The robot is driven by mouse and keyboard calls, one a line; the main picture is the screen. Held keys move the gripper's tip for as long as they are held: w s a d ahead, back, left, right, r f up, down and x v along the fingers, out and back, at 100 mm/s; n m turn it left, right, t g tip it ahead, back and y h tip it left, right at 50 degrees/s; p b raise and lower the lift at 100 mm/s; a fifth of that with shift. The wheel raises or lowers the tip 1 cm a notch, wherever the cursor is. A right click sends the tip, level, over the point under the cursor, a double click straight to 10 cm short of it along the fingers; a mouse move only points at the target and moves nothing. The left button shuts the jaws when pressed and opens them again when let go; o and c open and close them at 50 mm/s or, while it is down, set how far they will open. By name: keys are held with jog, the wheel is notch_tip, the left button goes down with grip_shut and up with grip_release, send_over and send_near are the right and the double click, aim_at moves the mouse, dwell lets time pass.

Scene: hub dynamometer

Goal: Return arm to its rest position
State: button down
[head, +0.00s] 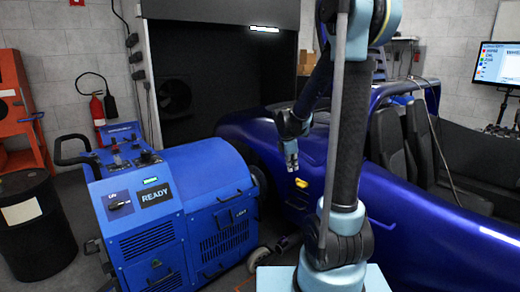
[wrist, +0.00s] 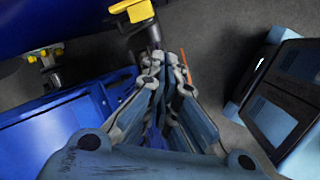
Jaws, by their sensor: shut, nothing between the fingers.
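My gripper (head: 291,160) hangs fingers down in the middle of the head view, in front of the blue car's side. In the wrist view my gripper (wrist: 166,62) has its fingers together with nothing between them. My arm bends over from the column, with the forearm sloping down to the left. The blue dynamometer machine (head: 185,200) stands to the left of my gripper, with a "READY" label on its end. A yellow part (head: 301,183) shows just below the gripper, apart from it in the head view. A yellow-topped part (wrist: 135,10) lies beyond the fingertips in the wrist view.
The blue car (head: 400,200) fills the right side, close behind my arm. A black drum (head: 35,225) stands at the left, near a red fire extinguisher (head: 97,108) and an orange rack (head: 20,110). A monitor (head: 497,63) is at the far right. Grey floor shows around the machine.

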jog(key=s+d+f+m+y, duration=0.1)
jog(key=s+d+m, duration=0.1)
jog(key=s+m, duration=0.7)
jog(key=s+d+f+m+y, duration=0.1)
jog(key=s+m, duration=0.9)
jog(key=s, duration=1.2)
jog(key=shift+s+d, duration=0.3)
jog(key=shift+d, duration=0.55)
jog(key=shift+w+f, duration=0.15)
jog(key=shift+w, duration=0.3)
